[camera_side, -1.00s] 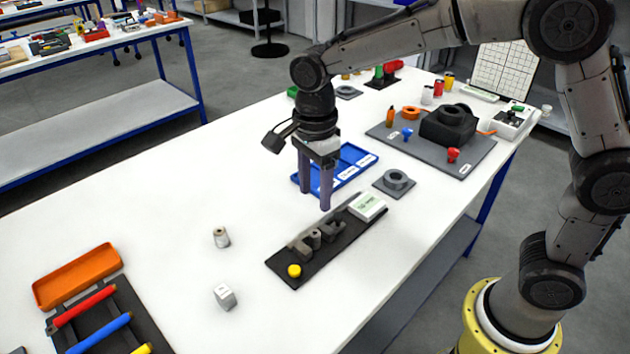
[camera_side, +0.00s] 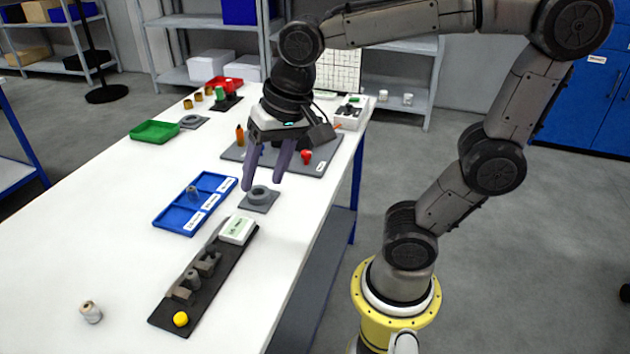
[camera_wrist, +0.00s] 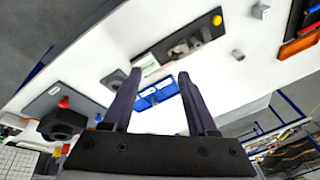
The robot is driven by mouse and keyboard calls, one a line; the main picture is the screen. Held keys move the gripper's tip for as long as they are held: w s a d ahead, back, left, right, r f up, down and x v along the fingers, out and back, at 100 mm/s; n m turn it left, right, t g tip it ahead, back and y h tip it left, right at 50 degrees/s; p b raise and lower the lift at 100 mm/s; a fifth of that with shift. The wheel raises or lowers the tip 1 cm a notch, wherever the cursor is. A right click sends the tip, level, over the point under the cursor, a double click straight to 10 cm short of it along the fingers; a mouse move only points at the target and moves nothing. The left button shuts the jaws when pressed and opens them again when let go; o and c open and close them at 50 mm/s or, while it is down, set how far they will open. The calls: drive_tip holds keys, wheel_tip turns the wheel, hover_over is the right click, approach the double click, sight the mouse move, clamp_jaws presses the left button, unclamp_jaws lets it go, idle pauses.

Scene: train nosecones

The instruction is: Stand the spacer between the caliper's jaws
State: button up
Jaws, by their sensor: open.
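The caliper (camera_side: 230,262) is a long black base with two grey jaws, a pale display block and a yellow knob. A small grey cylinder, apparently the spacer (camera_side: 193,277), stands upright between the jaws. Whether it touches either jaw is too small to tell. My gripper (camera_side: 262,184) is open and empty, above the table beyond the caliper's display end, by a grey ring on a square plate. In the wrist view the open fingers (camera_wrist: 157,78) point toward the caliper (camera_wrist: 205,33), with nothing between their tips.
A blue compartment tray (camera_side: 168,221) beside the caliper holds a small grey piece. Another small cylinder (camera_side: 90,312) stands on the table at lower left. The ringed plate (camera_side: 259,207) lies under my fingers. A grey mat (camera_side: 232,152) with a dark block is behind.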

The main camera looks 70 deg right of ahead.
drive_tip(key=s+d+f+n+t, duration=0.2)
drive_tip(key=s+n, duration=0.5)
drive_tip(key=shift+s+d, duration=0.35)
drive_tip(key=shift+s, duration=0.05)
